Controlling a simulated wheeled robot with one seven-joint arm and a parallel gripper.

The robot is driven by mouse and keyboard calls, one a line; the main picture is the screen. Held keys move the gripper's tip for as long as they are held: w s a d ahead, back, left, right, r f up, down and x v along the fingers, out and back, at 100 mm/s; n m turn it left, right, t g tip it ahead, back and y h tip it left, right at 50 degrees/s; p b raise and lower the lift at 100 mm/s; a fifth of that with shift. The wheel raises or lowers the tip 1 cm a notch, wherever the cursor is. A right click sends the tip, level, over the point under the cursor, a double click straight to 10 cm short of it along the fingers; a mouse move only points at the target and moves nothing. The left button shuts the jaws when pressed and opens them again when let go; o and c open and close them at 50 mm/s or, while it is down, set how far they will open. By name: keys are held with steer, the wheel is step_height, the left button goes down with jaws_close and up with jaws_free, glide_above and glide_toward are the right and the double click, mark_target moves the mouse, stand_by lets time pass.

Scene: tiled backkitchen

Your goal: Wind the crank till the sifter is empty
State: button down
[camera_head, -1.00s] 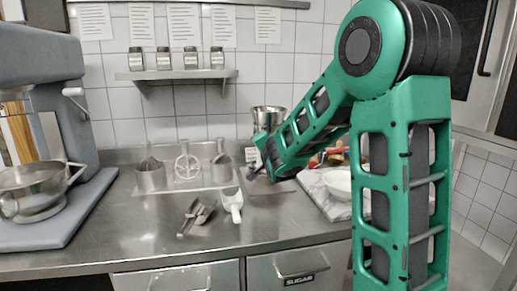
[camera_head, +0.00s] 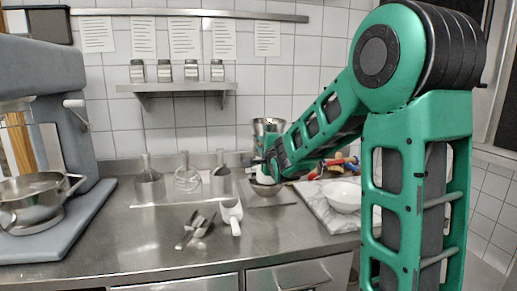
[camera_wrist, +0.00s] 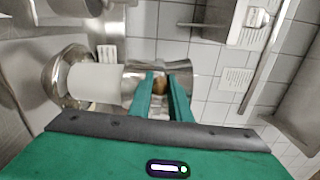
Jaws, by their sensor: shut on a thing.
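The sifter is a shiny metal cylinder (camera_wrist: 128,88), lying sideways in the wrist view; its upper part (camera_head: 268,125) shows in the head view behind my arm. A metal bowl (camera_wrist: 54,72) is below it, and its rim (camera_head: 265,188) also shows in the head view. A plain white shape (camera_wrist: 95,83) spans between sifter and bowl; I cannot tell whether it is falling powder. My gripper (camera_wrist: 160,80) is at the sifter's side, its two green fingers around the small brown crank knob (camera_wrist: 158,85), shut on it. The sifter's inside is hidden.
A mixer (camera_head: 45,110) is at left. A white bowl (camera_head: 342,197) is at right. The front counter is mostly clear.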

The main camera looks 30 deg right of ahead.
steer(key=shift+s+d+f, duration=0.1)
steer(key=shift+d, duration=0.15)
steer(key=c, duration=1.6)
jaws_free()
steer(key=shift+c, duration=0.2)
steer(key=shift+a, duration=0.1)
steer(key=shift+s+a, duration=0.15)
steer(key=shift+s, duration=0.2)
steer(key=v, duration=0.9)
steer(key=shift+s, duration=0.4)
steer(key=shift+a, duration=0.15)
